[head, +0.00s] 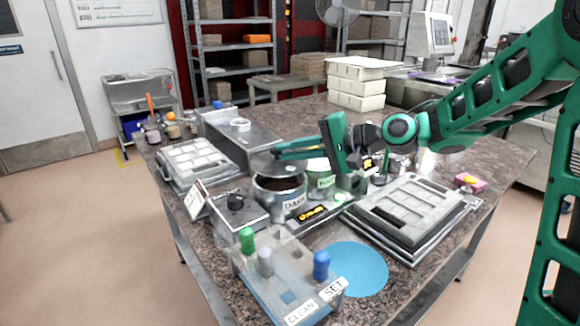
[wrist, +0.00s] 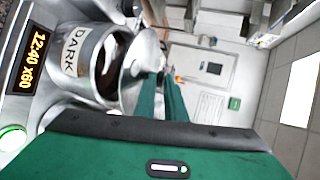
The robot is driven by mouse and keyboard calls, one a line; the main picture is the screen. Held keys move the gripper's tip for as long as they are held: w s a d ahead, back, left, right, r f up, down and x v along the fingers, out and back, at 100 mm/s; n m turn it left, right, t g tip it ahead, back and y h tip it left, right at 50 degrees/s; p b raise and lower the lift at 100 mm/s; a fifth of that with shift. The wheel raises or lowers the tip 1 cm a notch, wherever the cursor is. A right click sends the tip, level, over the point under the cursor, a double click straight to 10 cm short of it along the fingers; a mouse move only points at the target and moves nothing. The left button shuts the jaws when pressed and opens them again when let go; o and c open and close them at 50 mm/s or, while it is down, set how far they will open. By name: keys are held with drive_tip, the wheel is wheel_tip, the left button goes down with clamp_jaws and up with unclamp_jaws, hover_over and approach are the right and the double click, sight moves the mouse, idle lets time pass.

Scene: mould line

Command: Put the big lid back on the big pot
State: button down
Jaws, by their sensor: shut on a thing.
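The big pot (head: 281,197) is a metal pot labelled DARK, with dark brown contents showing in its open mouth. It also shows in the wrist view (wrist: 88,62), lying sideways in that picture. My gripper (head: 278,154) is shut on the big lid (head: 264,165), a grey metal disc. The lid is above the back-left part of the pot's mouth in the head view, and the front of the mouth is uncovered. In the wrist view the lid (wrist: 130,78) is partly hidden by my green fingers. I cannot tell whether it touches the rim.
A smaller pot with a green label (head: 320,180) stands just right of the big pot. A lit display (head: 312,214) lies in front. A grey mould tray (head: 408,213) is at right, another mould (head: 193,160) at left. A blue round mat (head: 353,269) is bare.

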sight(297, 165)
drive_tip(key=shift+f, duration=1.95)
drive_tip(key=shift+f, duration=0.1)
drive_tip(key=shift+f, duration=0.1)
drive_tip(key=c, duration=1.8)
unclamp_jaws()
drive_tip(key=shift+f, duration=0.1)
drive_tip(key=shift+r, duration=0.25)
drive_tip(key=v, duration=1.2)
drive_tip(key=shift+s, duration=0.1)
